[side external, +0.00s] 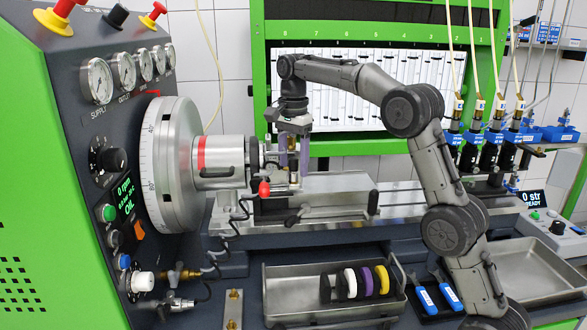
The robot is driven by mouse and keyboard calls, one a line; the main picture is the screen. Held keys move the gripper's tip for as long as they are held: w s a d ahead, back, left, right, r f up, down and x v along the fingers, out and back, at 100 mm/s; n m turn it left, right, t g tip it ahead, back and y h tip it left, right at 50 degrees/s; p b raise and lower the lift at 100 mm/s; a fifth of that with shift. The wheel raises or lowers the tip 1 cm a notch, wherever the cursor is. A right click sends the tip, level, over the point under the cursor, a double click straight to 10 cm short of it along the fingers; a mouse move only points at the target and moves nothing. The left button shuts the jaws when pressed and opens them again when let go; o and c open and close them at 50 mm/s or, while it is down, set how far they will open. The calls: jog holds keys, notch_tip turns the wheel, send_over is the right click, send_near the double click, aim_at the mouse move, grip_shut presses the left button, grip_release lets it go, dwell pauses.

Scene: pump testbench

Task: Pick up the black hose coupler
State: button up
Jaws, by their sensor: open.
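Several upright ring-like pieces stand in a row in the metal tray (285,311) at the front. The leftmost is black (325,288) and looks like the black hose coupler, though its shape is too small to be sure. To its right are a white piece (351,282), a purple one (367,281) and a yellow one (383,279), with dark parts between them. My gripper (294,172) points down with its fingers apart. It is well above and behind the tray, near the pump clamp in the middle of the bench, with no piece visibly held.
A large graduated wheel (150,165) and a shaft housing (218,162) stand to the left. A red-knobbed lever (264,188) is close to my gripper. Blue-handled tools (425,298) lie right of the tray, beside another, empty tray (535,270). The coupler tray's left part is free.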

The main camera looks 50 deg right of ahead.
jog(key=shift+f, duration=0.65)
grip_shut()
